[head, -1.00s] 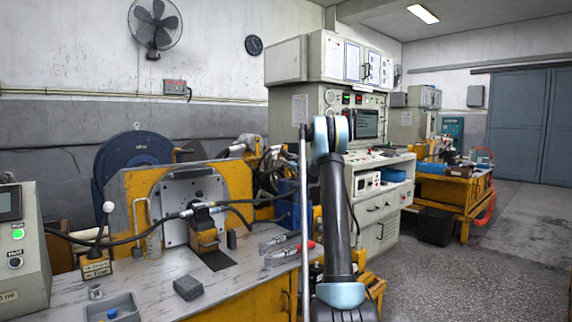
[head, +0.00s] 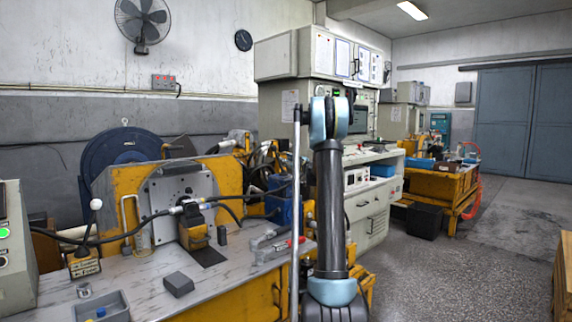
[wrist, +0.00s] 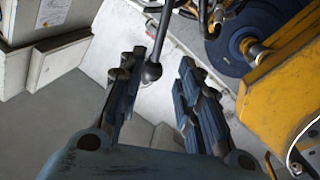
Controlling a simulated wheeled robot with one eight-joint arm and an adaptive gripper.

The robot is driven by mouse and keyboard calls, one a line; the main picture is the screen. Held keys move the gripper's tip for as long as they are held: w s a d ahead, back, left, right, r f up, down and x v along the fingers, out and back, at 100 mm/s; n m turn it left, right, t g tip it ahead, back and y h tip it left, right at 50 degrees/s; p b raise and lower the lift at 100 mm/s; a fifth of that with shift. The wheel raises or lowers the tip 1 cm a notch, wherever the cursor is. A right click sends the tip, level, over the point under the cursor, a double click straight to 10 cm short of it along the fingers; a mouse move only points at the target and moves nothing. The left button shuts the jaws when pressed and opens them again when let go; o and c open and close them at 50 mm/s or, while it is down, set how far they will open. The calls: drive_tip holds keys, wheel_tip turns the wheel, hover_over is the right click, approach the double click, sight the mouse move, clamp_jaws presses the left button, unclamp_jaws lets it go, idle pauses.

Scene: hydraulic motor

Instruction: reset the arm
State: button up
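My arm stands upright in the head view, with its pale blue joint (head: 338,118) in front of the grey test cabinet. Small dark parts show beside and above that joint, but my gripper cannot be made out there. In the wrist view my gripper (wrist: 158,75) has its two dark fingers apart, with a clear gap between them. No held object is visible.
The workbench (head: 140,268) at left carries the yellow motor stand (head: 120,185), a grey block (head: 178,284) and a grey tray (head: 100,307). The grey cabinet (head: 280,120) stands behind my arm. Open floor (head: 470,270) lies to the right, with a wooden box (head: 565,275) at the edge.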

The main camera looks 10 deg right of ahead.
drive_tip(key=s+a+f+g, duration=0.1)
drive_tip(key=s+a+g, duration=0.3)
drive_tip(key=s, duration=0.7)
drive_tip(key=s+a+f+m+g, duration=0.1)
drive_tip(key=s+a+g, duration=0.1)
drive_tip(key=s+a, duration=0.65)
drive_tip(key=s+a+f+g, duration=0.1)
drive_tip(key=s+a+g, duration=0.1)
drive_tip(key=s, duration=1.2)
drive_tip(key=s+d+f+m+g+h, duration=0.2)
drive_tip(key=s+f, duration=0.6)
drive_tip(key=s, duration=0.5)
drive_tip(key=s+d+f+m+g+h, duration=0.2)
drive_tip(key=s+f, duration=0.6)
drive_tip(key=s, duration=0.6)
drive_tip(key=s+d+f+m+g+h, duration=0.3)
drive_tip(key=s+f, duration=0.5)
drive_tip(key=s, duration=0.5)
drive_tip(key=d+m, duration=0.1)
drive_tip(key=d, duration=0.1)
drive_tip(key=shift+s+d+f+m+h, duration=0.2)
drive_tip(key=shift+d+m+h, duration=0.1)
drive_tip(key=shift+d+h, duration=0.1)
drive_tip(key=shift+w+f, duration=0.15)
drive_tip(key=shift+w, duration=0.35)
